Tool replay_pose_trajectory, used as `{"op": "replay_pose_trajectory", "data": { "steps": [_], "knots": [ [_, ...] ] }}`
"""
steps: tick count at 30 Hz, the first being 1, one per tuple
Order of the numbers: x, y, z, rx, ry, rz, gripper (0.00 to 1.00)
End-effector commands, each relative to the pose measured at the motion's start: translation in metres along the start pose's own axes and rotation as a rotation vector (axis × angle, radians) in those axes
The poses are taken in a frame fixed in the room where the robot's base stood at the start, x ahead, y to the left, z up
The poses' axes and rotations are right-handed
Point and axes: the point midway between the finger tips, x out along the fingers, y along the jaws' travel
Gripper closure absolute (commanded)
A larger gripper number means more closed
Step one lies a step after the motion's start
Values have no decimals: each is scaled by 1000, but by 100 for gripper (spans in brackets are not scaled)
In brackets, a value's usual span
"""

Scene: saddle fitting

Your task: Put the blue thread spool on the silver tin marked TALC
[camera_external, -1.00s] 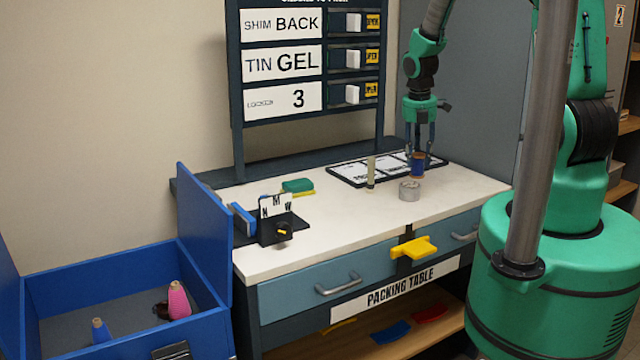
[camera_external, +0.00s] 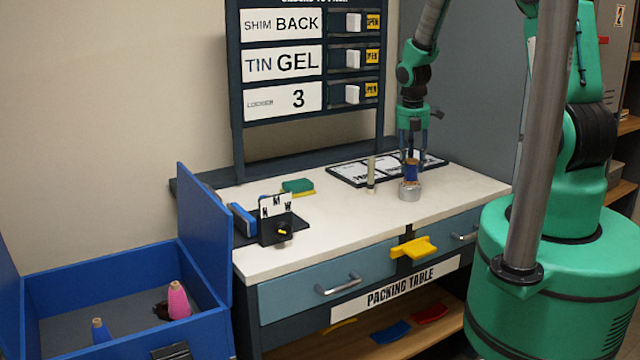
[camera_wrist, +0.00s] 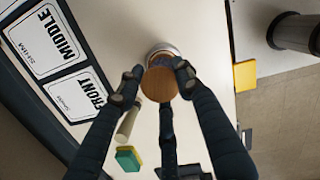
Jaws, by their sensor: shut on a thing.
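The blue thread spool (camera_external: 411,170) has a tan wooden end and is held upright in my gripper (camera_external: 410,162). In the wrist view its round wooden top (camera_wrist: 159,84) sits between the fingertips (camera_wrist: 157,78). The silver tin (camera_external: 410,191) stands on the white table top directly below the spool. The spool's bottom is at the tin's lid, and I cannot tell whether they touch. In the wrist view only the tin's rim (camera_wrist: 163,49) shows behind the spool. The tin's marking cannot be read.
A thin pale post-like object (camera_external: 371,173) stands just left of the tin. A dark board with labelled white cards (camera_external: 352,171) lies behind. A green and yellow sponge (camera_external: 298,187) and a black card stand (camera_external: 278,221) are further left. The front table top is clear.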

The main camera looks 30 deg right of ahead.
Motion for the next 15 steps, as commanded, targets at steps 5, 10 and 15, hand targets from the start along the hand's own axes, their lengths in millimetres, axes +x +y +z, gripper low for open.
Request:
{"op": "replay_pose_trajectory", "data": {
  "steps": [5,10,15],
  "knots": [
    [8,0,-1,1,0,1,91],
    [8,0,-1,1,0,1,91],
    [10,0,-1,1,0,1,91]
  ]
}}
